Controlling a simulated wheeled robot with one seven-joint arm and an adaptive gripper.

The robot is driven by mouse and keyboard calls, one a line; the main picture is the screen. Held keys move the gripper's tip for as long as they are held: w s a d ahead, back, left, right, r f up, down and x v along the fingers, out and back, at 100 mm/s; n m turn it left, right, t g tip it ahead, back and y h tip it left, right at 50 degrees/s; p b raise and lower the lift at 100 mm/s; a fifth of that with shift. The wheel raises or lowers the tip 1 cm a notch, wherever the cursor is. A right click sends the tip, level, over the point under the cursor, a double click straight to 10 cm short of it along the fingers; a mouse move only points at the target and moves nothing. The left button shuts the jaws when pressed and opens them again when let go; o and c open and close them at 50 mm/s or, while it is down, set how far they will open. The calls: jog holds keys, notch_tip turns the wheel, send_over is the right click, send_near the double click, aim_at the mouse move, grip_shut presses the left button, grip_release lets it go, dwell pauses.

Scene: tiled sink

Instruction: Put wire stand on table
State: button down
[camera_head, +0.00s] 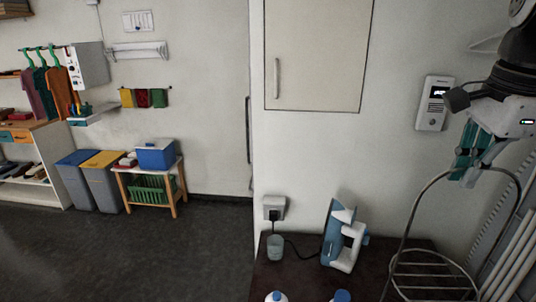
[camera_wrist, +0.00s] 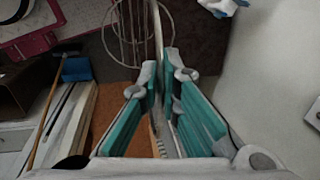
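The wire stand (camera_head: 432,268) is a grey wire frame with a tall arched hoop and a round ringed base, at the lower right of the head view. My gripper (camera_head: 468,172) is at the top of its hoop, with teal finger pads. In the wrist view the fingers (camera_wrist: 165,80) are close together around the hoop wire, and the ringed base of the stand (camera_wrist: 122,38) shows beyond them. The dark brown table (camera_head: 300,282) is at the bottom centre. The stand's base overlaps its right end in the picture; I cannot tell whether they touch.
On the table stand a blue-and-white appliance (camera_head: 344,238), a small cup (camera_head: 275,247) and bottle tops (camera_head: 276,296) at the front. A wall socket (camera_head: 273,207) has a cord. White rails (camera_head: 512,255) are at right. A broom (camera_wrist: 50,110) and blue dustpan (camera_wrist: 76,69) are at left in the wrist view.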

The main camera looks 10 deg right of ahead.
jog(key=w+d+f+p, duration=0.2)
jog(key=w+d, duration=0.1)
jog(key=d, duration=0.4)
jog(key=w+d+f+p, duration=0.2)
jog(key=d+f, duration=0.1)
jog(key=d, duration=0.4)
jog(key=shift+w+d, duration=0.4)
jog(key=c, duration=1.8)
grip_release()
jog(key=shift+f, duration=0.15)
